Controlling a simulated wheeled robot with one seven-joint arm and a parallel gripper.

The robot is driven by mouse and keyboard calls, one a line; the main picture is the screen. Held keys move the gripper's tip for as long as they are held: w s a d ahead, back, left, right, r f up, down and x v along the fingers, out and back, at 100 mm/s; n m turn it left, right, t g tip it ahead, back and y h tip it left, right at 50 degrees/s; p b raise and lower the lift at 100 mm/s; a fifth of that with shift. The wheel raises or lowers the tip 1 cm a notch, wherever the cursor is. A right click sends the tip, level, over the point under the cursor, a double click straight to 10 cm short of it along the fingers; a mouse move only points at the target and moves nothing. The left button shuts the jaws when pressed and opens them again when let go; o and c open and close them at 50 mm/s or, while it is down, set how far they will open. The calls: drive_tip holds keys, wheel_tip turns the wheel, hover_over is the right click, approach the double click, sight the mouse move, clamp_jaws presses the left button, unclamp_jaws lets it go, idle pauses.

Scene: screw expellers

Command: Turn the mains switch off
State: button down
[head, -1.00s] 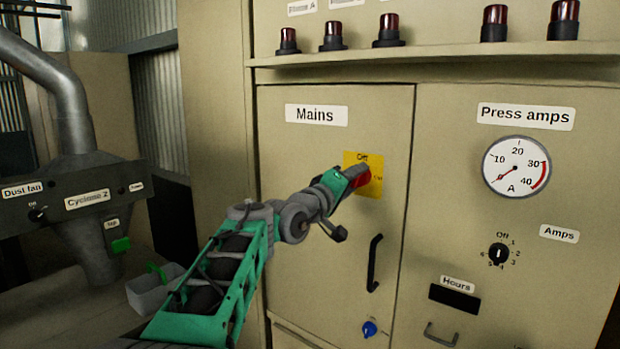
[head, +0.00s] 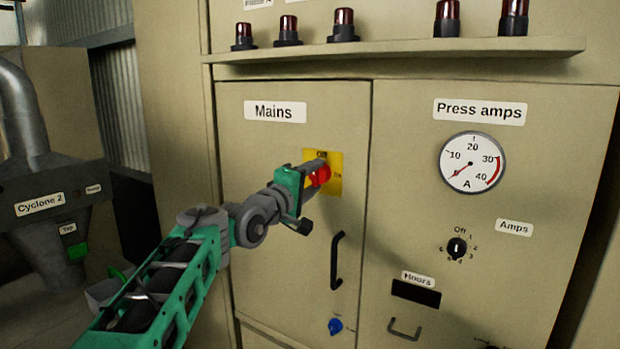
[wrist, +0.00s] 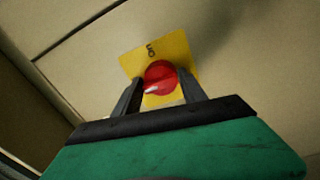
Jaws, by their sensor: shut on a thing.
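The mains switch is a red round knob (head: 320,177) on a yellow plate (head: 337,163), below the "Mains" label (head: 275,112) on the cabinet door. The plate reads "Off" at its top and "On" at its right. My gripper (head: 312,174) reaches it from the left and partly hides the plate. In the wrist view, the red knob (wrist: 160,74) sits between my two dark fingers (wrist: 160,88), which are shut on it. A white mark on the knob points to the lower left there, away from the "Off" lettering.
A black door handle (head: 337,260) and a blue knob (head: 335,326) are below the switch. The amps selector (head: 457,248) and press amps gauge (head: 471,162) are to the right. A shelf with dark red lamps (head: 343,25) juts out above. Grey cyclone ducting (head: 50,200) stands left.

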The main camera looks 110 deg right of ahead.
drive_tip(key=shift+f, duration=0.2)
drive_tip(key=c, duration=0.7)
unclamp_jaws()
drive_tip(key=shift+r, duration=0.1)
drive_tip(key=b+v, duration=0.3)
drive_tip(key=v, duration=0.4)
drive_tip(key=shift+w+a, duration=0.25)
drive_tip(key=shift+w, duration=0.05)
